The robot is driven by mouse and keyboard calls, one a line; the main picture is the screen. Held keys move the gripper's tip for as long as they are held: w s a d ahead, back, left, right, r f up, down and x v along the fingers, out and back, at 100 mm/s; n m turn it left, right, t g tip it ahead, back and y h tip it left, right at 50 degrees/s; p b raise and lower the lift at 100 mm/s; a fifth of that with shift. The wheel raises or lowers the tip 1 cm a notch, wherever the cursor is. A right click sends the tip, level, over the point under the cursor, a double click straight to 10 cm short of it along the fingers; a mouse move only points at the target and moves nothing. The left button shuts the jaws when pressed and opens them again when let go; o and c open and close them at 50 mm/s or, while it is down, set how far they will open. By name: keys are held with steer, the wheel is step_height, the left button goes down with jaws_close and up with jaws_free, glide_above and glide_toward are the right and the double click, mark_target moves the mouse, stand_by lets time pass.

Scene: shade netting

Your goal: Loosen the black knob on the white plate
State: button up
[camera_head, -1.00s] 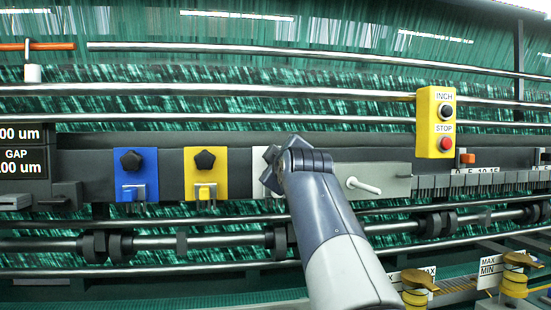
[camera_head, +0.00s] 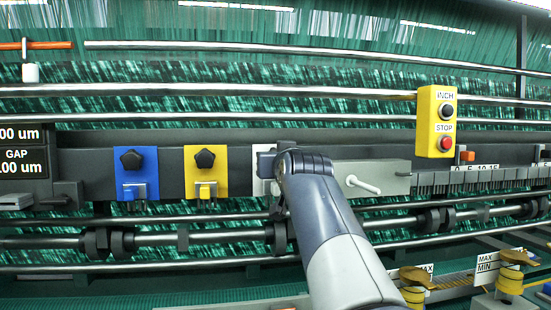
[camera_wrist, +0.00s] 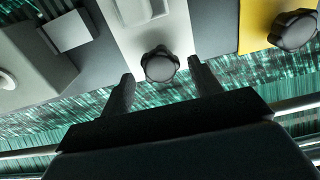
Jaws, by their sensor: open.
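The white plate (camera_head: 259,187) is mostly behind my gripper in the head view. It also shows in the wrist view (camera_wrist: 185,38). Its black knob (camera_wrist: 160,66) sits low on the plate in the wrist view and is hidden by my arm in the head view. My gripper (camera_wrist: 163,82) is open. One finger is on each side of the knob in the wrist view, with a visible gap on both sides. Whether the fingertips reach the knob's depth is hard to tell. My gripper (camera_head: 266,161) covers the plate's upper part in the head view.
A yellow plate (camera_head: 191,165) and a blue plate (camera_head: 121,185), each with a black knob, are left of the white plate. A grey block with a white lever (camera_head: 362,185) is to its right. A yellow INCH/STOP box (camera_head: 436,110) hangs further right. Steel rods run above and below.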

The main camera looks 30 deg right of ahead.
steer(key=shift+w, duration=0.1)
steer(key=shift+p+x, duration=0.55)
steer(key=shift+x, duration=0.6)
jaws_close()
steer(key=shift+f+n+b, duration=0.1)
steer(key=shift+n+b, duration=0.25)
steer(key=shift+n, duration=0.35)
jaws_free()
